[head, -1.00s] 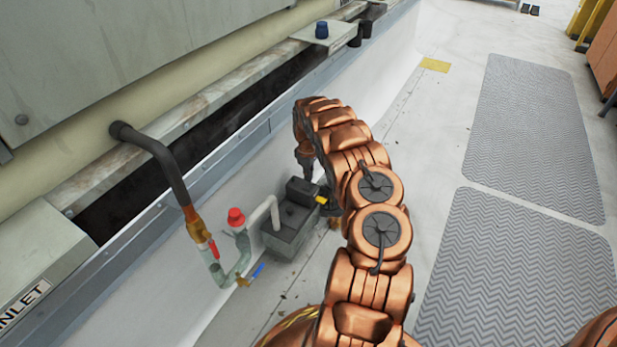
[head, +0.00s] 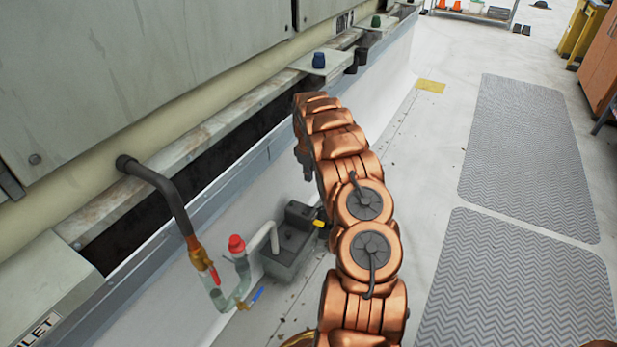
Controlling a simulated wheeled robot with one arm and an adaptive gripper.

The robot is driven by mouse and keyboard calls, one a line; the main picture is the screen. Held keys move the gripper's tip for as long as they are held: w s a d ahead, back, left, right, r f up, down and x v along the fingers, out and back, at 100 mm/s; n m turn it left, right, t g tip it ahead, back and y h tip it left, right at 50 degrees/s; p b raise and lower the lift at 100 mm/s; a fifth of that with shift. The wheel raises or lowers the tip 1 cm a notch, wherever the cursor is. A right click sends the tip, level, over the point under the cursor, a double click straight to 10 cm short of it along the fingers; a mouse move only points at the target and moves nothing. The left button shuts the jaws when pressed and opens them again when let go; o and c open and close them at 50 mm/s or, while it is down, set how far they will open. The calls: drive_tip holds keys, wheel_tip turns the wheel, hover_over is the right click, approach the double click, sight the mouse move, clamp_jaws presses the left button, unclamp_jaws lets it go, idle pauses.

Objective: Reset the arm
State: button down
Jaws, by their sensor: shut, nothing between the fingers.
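My copper-coloured arm (head: 345,165) rises from the bottom centre, arches up and bends over at its far end. My gripper (head: 307,174) is a small dark shape hanging below that far end, mostly hidden behind the arm links. It is shut and I see nothing held in it. It hangs above the grey pump box (head: 288,245), apart from it as far as I can tell.
A pipe with a red cap (head: 237,243) and a blue-handled valve (head: 256,297) stands left of the pump box. The cooler wall (head: 140,80) with its ledge runs along the left. Grey mats (head: 525,150) lie on the open floor at right.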

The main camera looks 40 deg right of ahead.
drive_tip(key=shift+r, duration=0.1)
idle(0.3)
drive_tip(key=s+a+r+m+p, duration=0.1)
drive_tip(key=s+a+r+p, duration=0.45)
drive_tip(key=r, duration=0.75)
drive_tip(key=s+a+r+m+g+p, duration=0.1)
drive_tip(key=s+a+r+p, duration=0.1)
drive_tip(key=a+r+p, duration=0.65)
drive_tip(key=s+a+r+m+p, duration=0.1)
drive_tip(key=s+a+r+p, duration=0.2)
drive_tip(key=a+r, duration=0.95)
drive_tip(key=s+a+r+p, duration=0.5)
drive_tip(key=s+r, duration=0.2)
drive_tip(key=r, duration=0.2)
drive_tip(key=s+a+r+p, duration=0.45)
drive_tip(key=s+r, duration=0.35)
drive_tip(key=r, duration=0.2)
drive_tip(key=s+a+r+p, duration=0.2)
drive_tip(key=s+a+p, duration=0.1)
drive_tip(key=s, duration=0.4)
drive_tip(key=s+a+r+g+p, duration=0.1)
drive_tip(key=s+a+r+p, duration=0.2)
drive_tip(key=s, duration=0.4)
drive_tip(key=shift+s+a+p, duration=0.15)
drive_tip(key=shift+a+p, duration=0.3)
drive_tip(key=shift+a, duration=0.35)
